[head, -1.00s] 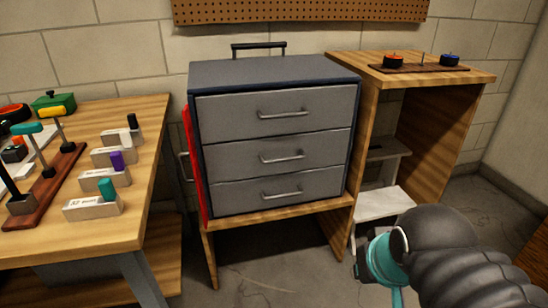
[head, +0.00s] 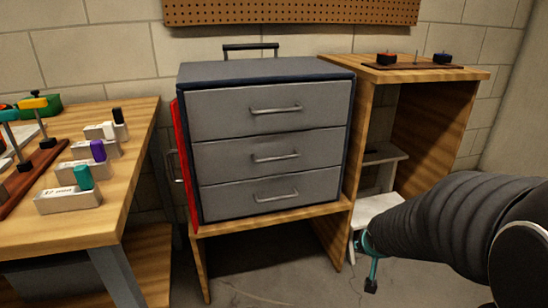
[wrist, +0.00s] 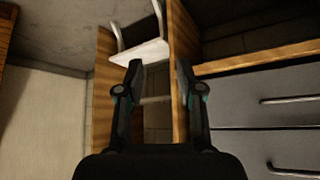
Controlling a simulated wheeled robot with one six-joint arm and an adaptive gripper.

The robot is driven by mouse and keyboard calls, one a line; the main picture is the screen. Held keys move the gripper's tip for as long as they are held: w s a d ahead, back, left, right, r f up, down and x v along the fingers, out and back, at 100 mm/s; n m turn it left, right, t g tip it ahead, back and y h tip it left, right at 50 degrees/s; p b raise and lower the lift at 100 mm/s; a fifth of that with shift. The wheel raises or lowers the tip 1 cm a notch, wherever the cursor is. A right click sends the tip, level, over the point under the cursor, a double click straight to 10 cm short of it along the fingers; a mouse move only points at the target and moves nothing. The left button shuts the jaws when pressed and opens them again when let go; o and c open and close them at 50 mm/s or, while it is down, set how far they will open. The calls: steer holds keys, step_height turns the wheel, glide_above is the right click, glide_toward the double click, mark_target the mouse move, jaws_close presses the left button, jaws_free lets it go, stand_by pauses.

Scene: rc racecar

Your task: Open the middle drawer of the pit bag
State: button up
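The pit bag is a grey box with three drawers and a dark blue frame (head: 262,72), on a low wooden stand. Its middle drawer (head: 225,158) is closed, with a horizontal metal bar handle (head: 275,158). The top drawer (head: 220,112) and bottom drawer (head: 225,198) are closed too. My gripper (head: 370,265) is low, to the right of and below the drawers, apart from them. In the wrist view my gripper (wrist: 159,68) is open and empty, its two fingers spread. Drawer fronts with bar handles (wrist: 290,98) show at the right there, in a rotated view; which drawers they are is unclear.
A wooden stand (head: 405,75) with a step stool (head: 378,208) in it stands right of the pit bag. A wooden workbench (head: 110,195) with bottles and tools is at the left. A red panel (head: 183,165) is on the bag's left side. Floor in front is free.

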steer(key=w+a+f+m+t+y+b, duration=0.15)
steer(key=w+t, duration=0.25)
steer(key=w, duration=0.4)
steer(key=m+t+y, duration=0.5)
steer(key=y, duration=0.8)
glide_toward(279, 158)
steer(key=shift+h, duration=0.25)
steer(key=x, duration=1)
steer(key=shift+w+a, duration=0.1)
steer(key=shift+w, duration=0.1)
jaws_close()
